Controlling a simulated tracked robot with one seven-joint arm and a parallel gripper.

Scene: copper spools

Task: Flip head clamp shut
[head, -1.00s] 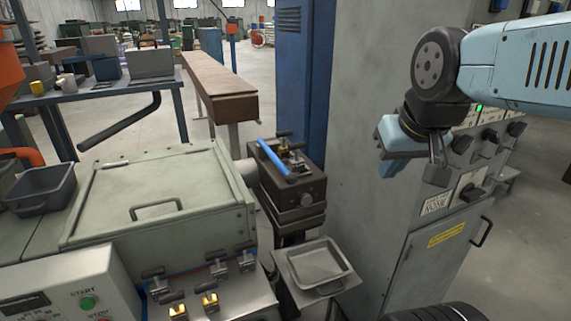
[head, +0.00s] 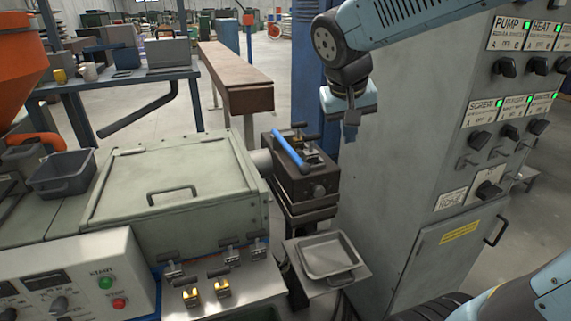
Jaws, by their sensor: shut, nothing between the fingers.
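The head (head: 306,190) is a dark metal block at the end of the pale green machine housing. A blue clamp lever (head: 290,152) lies slantwise across its top, beside dark T-handles (head: 298,126) and small brass parts. Whether the clamp is fully shut cannot be told from here. My gripper (head: 350,134) is shut and empty, pointing down above and to the right of the head. It is apart from the blue lever, with a gap between them in the picture.
A grey cabinet (head: 440,130) with labelled switches stands close on the right. A metal tray (head: 328,258) sits below the head. A brown beam (head: 235,80) stretches behind the head.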

